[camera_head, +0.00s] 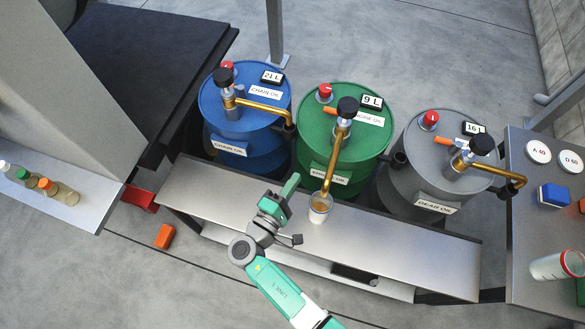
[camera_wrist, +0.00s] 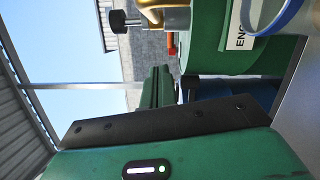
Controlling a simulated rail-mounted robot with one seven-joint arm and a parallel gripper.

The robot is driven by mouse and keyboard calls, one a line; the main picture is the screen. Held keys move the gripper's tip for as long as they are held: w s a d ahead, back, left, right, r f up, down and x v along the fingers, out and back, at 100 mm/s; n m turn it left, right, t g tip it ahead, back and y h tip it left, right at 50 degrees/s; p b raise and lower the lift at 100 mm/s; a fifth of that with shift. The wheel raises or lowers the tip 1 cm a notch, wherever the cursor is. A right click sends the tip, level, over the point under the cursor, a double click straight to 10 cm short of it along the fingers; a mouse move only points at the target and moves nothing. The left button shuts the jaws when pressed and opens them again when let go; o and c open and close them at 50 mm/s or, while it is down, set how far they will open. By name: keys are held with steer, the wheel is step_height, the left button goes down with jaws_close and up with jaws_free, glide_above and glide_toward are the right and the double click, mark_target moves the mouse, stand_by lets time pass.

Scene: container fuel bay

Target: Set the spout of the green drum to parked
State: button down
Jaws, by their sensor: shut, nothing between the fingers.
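The green drum (camera_head: 312,120) stands in the middle of three drums. Its brass spout (camera_head: 336,155) points forward over the shelf, with its tip above a cup (camera_head: 320,208) holding brown liquid. A black knob (camera_head: 348,106) tops the spout's valve, with an orange lever (camera_head: 330,111) beside it. My gripper (camera_head: 292,182) is shut and empty, left of the spout and cup, apart from the spout. In the wrist view its fingers (camera_wrist: 157,86) are together; the brass pipe (camera_wrist: 170,14) and black knob (camera_wrist: 124,21) show beyond them.
A blue drum (camera_head: 228,128) stands left and a grey drum (camera_head: 398,185) right; their spouts point rightward. A black holder (camera_head: 398,159) sits at the green drum's right side. The metal shelf (camera_head: 400,247) runs in front. A side table (camera_head: 530,230) holds a blue box and a white container.

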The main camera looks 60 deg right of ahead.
mark_target(332, 164)
steer(key=s+d+r+b, duration=0.1)
steer(key=s+d, duration=0.3)
steer(key=d, duration=0.2)
steer(key=shift+d, duration=0.2)
